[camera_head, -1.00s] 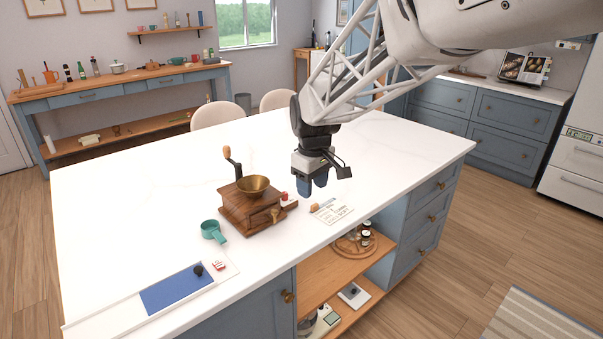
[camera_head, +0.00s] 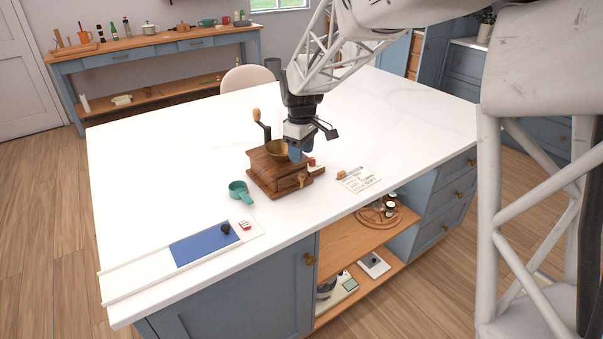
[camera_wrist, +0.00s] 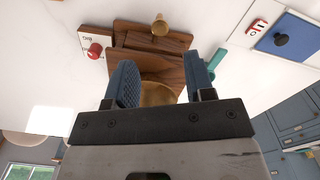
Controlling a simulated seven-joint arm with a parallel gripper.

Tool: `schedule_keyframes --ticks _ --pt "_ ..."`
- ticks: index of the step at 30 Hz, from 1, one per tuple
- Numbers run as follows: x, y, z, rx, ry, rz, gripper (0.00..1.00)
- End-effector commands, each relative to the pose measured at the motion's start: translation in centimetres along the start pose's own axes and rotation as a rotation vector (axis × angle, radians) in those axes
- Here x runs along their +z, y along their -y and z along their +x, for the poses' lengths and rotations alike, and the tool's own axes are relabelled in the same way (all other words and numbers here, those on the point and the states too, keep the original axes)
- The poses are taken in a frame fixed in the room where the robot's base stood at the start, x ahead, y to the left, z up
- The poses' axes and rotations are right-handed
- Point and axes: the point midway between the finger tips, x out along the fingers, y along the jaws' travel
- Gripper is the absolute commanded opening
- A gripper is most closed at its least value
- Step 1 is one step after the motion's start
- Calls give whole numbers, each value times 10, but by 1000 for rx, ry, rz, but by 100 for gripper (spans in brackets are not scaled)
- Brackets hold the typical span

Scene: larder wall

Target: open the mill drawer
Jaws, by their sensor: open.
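The mill (camera_head: 273,176) is a brown wooden box with a brass bowl (camera_head: 277,148) on top and a crank with a wooden knob (camera_head: 256,114). It stands on the white island top. A small brass drawer knob (camera_head: 302,180) sticks out of its front, and it also shows in the wrist view (camera_wrist: 159,24). I cannot tell whether the drawer is fully shut. My gripper (camera_head: 298,157) points down over the mill, close to the bowl. In the wrist view my gripper (camera_wrist: 160,80) is open, its blue fingers apart and empty, with the bowl (camera_wrist: 157,94) showing between them.
A white board with a blue panel (camera_head: 203,244) lies near the front edge. The back left of the island is clear.

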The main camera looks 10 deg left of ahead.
Motion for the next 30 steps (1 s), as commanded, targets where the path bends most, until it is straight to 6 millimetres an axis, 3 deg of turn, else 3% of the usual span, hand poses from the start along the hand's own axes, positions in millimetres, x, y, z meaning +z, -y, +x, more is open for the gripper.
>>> schedule_keyframes --ticks 8,21,30 --pt "0 0 9 0 0 1 49" --pt "1 0 57 -1 1 1 49" --pt "0 0 77 0 0 1 49"
